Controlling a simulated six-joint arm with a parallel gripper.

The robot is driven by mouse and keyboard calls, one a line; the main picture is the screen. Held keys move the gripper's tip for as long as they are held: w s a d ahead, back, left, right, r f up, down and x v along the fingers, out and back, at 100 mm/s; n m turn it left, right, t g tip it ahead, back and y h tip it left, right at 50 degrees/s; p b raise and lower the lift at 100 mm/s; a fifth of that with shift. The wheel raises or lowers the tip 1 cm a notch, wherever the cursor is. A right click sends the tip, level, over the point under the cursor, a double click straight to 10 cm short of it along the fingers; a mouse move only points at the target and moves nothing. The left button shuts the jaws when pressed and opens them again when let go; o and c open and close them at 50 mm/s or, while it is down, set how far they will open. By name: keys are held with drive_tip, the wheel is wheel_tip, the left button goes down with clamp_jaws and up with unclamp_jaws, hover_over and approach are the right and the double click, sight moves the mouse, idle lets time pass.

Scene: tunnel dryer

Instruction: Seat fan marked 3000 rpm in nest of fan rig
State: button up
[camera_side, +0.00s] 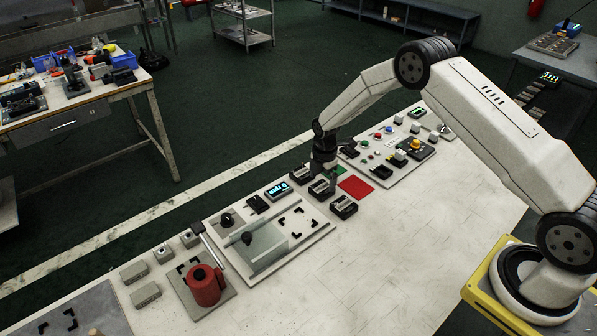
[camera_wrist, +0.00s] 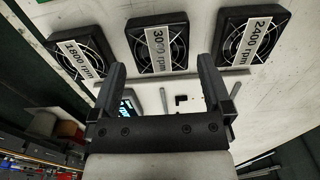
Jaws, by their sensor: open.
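The fan marked 3000 rpm (camera_wrist: 158,42) is the middle of three black square fans in the wrist view. In the side view the middle fan (camera_side: 320,191) lies on the bench near my gripper (camera_side: 324,174). In the wrist view my gripper (camera_wrist: 160,80) is open and empty, its fingers apart, with the 3000 rpm fan showing between and beyond them. The fan rig (camera_side: 270,246) is a pale plate with a clear panel; black corner marks (camera_side: 293,222) on it look like the nest, with no fan there. Part of the rig (camera_wrist: 185,84) shows below the fans in the wrist view.
The fan marked 1800 rpm (camera_wrist: 83,55) and the fan marked 2400 rpm (camera_wrist: 252,38) flank the middle one closely. A lit display (camera_side: 279,189) stands by the rig. Red (camera_side: 356,188) and green squares lie beside the fans. The bench front is clear.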

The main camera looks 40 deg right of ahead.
sight(322, 187)
drive_tip(key=shift+f, duration=1.5)
drive_tip(key=c, duration=1)
